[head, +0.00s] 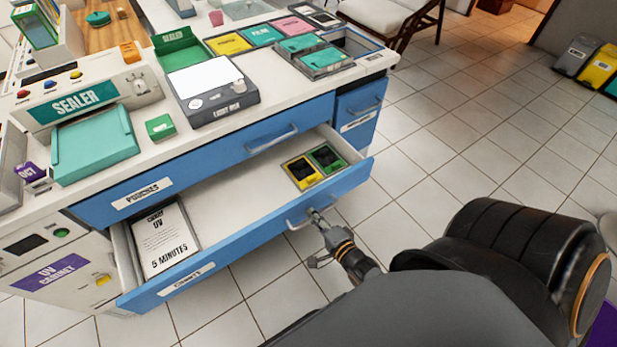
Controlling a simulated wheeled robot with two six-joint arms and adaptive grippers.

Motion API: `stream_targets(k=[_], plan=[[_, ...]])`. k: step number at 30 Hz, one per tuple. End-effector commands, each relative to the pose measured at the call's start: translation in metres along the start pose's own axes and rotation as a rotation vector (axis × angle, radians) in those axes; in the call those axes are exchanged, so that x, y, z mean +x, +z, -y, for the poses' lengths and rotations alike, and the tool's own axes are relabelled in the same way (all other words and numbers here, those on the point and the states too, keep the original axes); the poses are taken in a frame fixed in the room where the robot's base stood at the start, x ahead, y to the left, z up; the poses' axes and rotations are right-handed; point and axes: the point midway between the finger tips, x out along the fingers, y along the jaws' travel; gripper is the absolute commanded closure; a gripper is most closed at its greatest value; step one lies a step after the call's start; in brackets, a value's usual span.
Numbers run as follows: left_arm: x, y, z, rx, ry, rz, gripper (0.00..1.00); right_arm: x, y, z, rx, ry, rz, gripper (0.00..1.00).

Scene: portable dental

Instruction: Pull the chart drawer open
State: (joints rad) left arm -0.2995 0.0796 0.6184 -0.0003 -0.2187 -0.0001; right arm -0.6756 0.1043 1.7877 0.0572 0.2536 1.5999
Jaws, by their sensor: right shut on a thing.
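The chart drawer (235,243) is the lower long blue drawer, and it stands pulled out from the cabinet. Its label (186,280) is at the left of its front. Inside lie a printed card (163,238) reading "UV 5 minutes" at the left, and a yellow-framed piece (302,172) and a green-framed piece (327,158) at the right. My right gripper (314,217) is shut on the drawer's handle (296,223) at the right part of the front. My left gripper is not in view.
The closed blue pouches drawer (205,172) is above. A UV cabinet (55,262) stands at the left. Tiled floor (450,170) is clear at the right.

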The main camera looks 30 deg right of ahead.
Motion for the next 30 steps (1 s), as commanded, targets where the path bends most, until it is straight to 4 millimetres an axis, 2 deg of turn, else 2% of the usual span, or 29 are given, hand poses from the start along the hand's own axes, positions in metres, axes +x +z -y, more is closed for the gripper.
stream_targets(k=[17, 18, 21, 30], plan=[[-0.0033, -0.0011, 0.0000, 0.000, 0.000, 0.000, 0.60, -0.0070, 0.0000, 0.0004, -0.001, -0.005, 0.001, 1.00], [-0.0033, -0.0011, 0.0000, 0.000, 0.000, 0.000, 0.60, -0.0070, 0.0000, 0.0004, -0.001, -0.005, 0.001, 0.91], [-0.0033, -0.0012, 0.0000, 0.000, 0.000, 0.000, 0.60, -0.0070, 0.0000, 0.0002, 0.000, -0.005, 0.001, 0.81], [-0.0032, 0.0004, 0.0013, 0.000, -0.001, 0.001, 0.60, -0.0096, 0.0000, -0.0011, -0.001, -0.002, 0.001, 0.81]])
